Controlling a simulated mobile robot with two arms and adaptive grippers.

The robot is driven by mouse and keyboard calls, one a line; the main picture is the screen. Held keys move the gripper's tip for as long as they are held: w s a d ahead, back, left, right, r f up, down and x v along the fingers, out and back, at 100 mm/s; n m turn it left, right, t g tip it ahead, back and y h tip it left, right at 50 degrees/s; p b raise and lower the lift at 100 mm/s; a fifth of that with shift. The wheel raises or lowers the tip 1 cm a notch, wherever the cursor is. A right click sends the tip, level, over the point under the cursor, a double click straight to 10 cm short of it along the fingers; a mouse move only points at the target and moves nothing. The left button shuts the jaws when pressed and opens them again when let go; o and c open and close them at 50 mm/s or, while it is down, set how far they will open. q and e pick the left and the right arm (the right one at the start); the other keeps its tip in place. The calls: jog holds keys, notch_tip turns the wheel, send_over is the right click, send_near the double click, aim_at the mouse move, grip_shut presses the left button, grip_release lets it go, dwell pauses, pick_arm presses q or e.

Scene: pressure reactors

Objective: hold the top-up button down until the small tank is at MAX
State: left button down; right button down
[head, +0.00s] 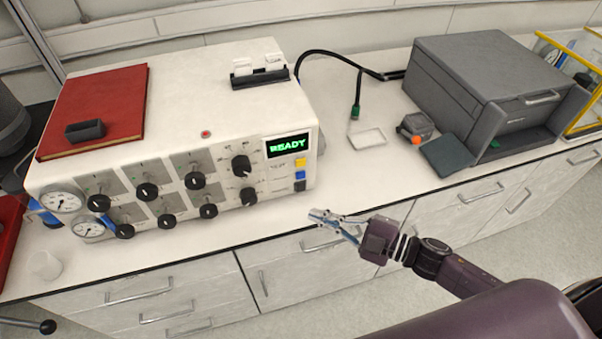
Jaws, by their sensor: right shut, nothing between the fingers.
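The white reactor unit (180,110) stands on the bench at left, its front panel carrying dials, knobs and a green display (287,145) reading READY. Below the display are a yellow button (300,162), a blue button (300,174) and a dark button (299,186). I cannot tell which one is the top-up button, and I cannot make out a small tank or a MAX mark. My right gripper (318,214) is shut and empty near the bench's front edge, below and right of these buttons and apart from them. My left gripper is out of view.
A red book (97,105) and a black holder with white pieces (259,77) lie on the unit. A grey box-like device (490,80), a small tray (366,138) and a cable with a green connector (355,111) are to the right. The bench before the buttons is clear.

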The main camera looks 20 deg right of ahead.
aim_at(301, 175)
jog(key=w+b, duration=0.2)
jog(key=w, duration=0.5)
jog(key=shift+w+a+f+b, duration=0.1)
jog(key=shift+w+f+b, duration=0.05)
jog(key=shift+w+b, duration=0.2)
jog(key=shift+w, duration=0.65)
jog(key=shift+w, duration=0.15)
dwell(0.6)
jog(key=shift+w, duration=0.3)
jog(key=shift+w, duration=0.45)
dwell(0.6)
dwell(3.9)
jog(key=shift+s, duration=0.9)
